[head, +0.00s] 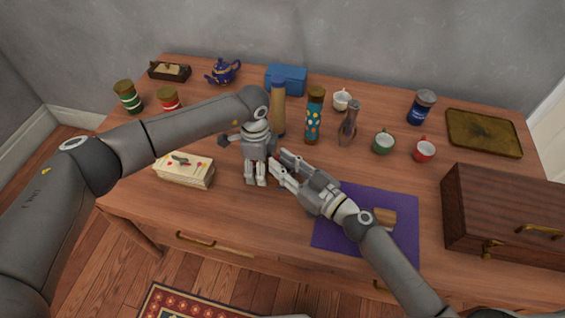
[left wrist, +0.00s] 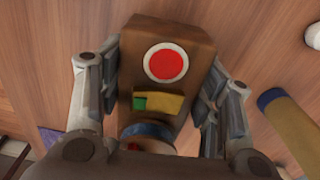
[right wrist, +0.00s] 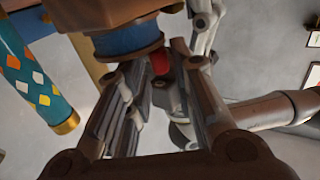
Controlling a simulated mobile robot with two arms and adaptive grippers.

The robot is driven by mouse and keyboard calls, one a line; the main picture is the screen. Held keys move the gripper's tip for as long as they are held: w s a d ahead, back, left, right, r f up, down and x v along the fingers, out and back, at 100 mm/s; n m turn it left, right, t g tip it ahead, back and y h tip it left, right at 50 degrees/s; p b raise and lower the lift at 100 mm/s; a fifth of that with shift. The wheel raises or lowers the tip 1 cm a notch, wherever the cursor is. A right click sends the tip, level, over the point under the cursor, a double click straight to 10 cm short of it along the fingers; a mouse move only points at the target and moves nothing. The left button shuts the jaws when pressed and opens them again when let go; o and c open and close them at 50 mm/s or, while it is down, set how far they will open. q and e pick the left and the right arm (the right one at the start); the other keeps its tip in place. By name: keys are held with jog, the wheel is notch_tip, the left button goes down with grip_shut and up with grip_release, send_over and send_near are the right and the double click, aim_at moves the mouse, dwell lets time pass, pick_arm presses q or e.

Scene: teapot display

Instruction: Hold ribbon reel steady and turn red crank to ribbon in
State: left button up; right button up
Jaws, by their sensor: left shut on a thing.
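The ribbon reel shows in the left wrist view as a brown wooden block (left wrist: 203,45) with a red disc (left wrist: 167,64), a green and yellow piece (left wrist: 158,102) and a blue ribbon band (left wrist: 150,131). My left gripper (head: 256,180) points down and is shut on the block, a finger on each side. In the head view it hides most of the reel. In the right wrist view the blue band (right wrist: 128,42) is close above, and the red crank knob (right wrist: 160,63) sits between the fingertips of my right gripper (head: 281,163). Its fingers are apart; contact with the knob is unclear.
A tan cylinder with a blue cap (head: 278,108) and a teal patterned cylinder (head: 314,118) stand just behind the grippers. A cream box (head: 186,177) lies left. A purple mat (head: 400,222) lies under my right arm, with a wooden chest (head: 505,215) beyond it.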

jog(key=shift+w+a, duration=0.15)
grip_shut()
pick_arm(q)
jog(key=shift+r, duration=0.1)
pick_arm(e)
jog(key=shift+m+t+h, duration=0.4)
jog(key=shift+t+h, duration=0.1)
jog(key=shift+h, duration=0.1)
grip_release()
